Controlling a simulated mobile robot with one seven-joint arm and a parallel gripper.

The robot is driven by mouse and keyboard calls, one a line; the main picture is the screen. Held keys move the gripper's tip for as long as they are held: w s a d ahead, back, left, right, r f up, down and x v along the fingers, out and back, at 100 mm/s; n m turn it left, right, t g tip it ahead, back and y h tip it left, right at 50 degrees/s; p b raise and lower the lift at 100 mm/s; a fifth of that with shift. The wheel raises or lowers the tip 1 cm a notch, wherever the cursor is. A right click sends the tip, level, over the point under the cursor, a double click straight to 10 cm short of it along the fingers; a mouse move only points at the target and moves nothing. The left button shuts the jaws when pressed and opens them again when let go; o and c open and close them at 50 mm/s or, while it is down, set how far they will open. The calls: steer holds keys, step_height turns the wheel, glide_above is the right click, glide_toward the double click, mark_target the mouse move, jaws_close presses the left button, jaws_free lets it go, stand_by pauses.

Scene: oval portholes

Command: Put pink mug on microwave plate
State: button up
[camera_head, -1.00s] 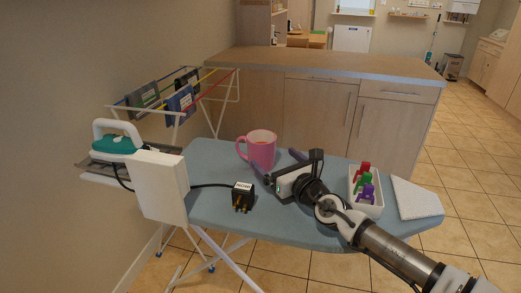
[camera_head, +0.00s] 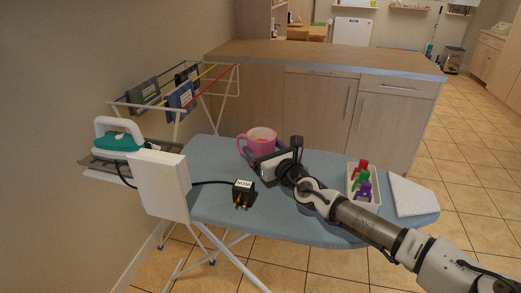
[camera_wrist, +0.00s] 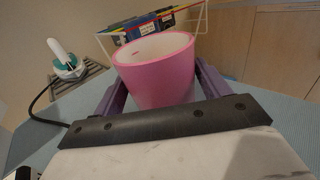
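The pink mug (camera_head: 262,146) stands upright on the blue ironing board, and its handle points left in the head view. In the wrist view the mug (camera_wrist: 158,78) sits between the two purple fingers of my gripper (camera_wrist: 160,92). My gripper (camera_head: 264,158) is at the near side of the mug, with its fingers open around it. I cannot tell whether either finger touches the mug. The handle is hidden in the wrist view. No microwave plate shows in either view.
The ironing board (camera_head: 215,165) also bears a black plug (camera_head: 243,193), a white tray (camera_head: 352,190) with colored pegs and a white cloth (camera_head: 410,195). A teal iron (camera_head: 118,138) rests at the left end. A wooden counter (camera_head: 320,60) and drying rack (camera_head: 225,95) stand behind.

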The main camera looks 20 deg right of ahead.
steer(key=c, duration=0.7)
steer(key=shift+c, duration=1.4)
steer(key=shift+r, duration=0.15)
